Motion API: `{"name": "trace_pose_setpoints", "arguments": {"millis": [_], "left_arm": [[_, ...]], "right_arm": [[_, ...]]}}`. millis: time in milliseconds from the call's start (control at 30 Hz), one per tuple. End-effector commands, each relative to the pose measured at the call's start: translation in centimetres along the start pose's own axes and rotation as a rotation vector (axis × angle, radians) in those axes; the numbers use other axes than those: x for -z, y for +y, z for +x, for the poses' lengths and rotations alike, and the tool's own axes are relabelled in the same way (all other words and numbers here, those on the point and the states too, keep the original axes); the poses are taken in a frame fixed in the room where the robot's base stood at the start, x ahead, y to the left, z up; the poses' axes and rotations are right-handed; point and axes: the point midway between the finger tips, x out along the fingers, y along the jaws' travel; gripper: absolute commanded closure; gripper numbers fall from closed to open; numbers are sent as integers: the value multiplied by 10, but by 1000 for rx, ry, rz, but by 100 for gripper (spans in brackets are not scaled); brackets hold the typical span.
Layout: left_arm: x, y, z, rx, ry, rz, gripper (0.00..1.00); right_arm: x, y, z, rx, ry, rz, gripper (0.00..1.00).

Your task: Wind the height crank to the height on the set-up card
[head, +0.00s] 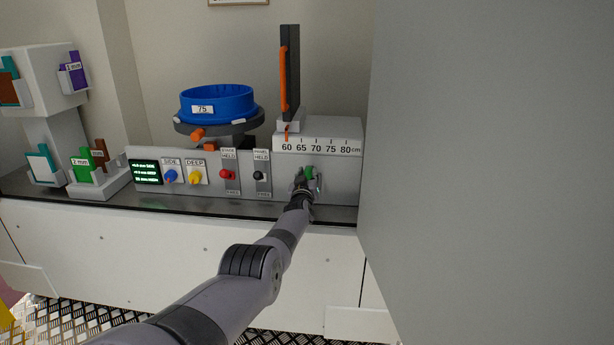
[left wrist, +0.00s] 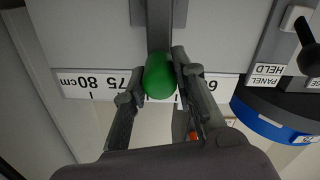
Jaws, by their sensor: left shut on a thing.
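The height crank's green knob (head: 309,171) is on the front of the grey unit at the right end of the bench; it also shows in the left wrist view (left wrist: 160,76). My left gripper (head: 303,182) is shut on this knob, with one finger on each side. Above it is a height scale (head: 318,148) marked 60 to 80 cm. An orange pointer (head: 287,132) stands at about the 60 mark, below a dark upright panel (head: 291,75) with an orange edge strip. I cannot make out a set-up card. My right gripper is not in view.
Left of the crank are black (head: 259,175) and red (head: 227,174) levers, yellow (head: 194,176) and blue (head: 171,176) knobs and a small display (head: 146,172). A blue ring (head: 217,104) labelled 75 stands behind. A large grey surface (head: 490,170) fills the right side.

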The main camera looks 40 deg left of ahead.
Motion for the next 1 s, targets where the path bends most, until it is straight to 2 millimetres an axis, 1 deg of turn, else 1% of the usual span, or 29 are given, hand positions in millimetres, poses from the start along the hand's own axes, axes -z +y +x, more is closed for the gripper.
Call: {"name": "trace_pose_setpoints", "arguments": {"millis": [33, 400, 433, 733, 1000], "left_arm": [[3, 4, 0, -5, 4, 2, 100], [2, 5, 0, -6, 2, 4, 100], [2, 5, 0, -6, 2, 4, 74], [0, 3, 0, -3, 0, 5, 54], [0, 2, 0, -2, -1, 5, 54]], "right_arm": [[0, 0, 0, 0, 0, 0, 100], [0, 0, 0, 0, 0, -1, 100], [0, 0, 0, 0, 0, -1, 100], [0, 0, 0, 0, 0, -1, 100], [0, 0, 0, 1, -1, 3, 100]]}}
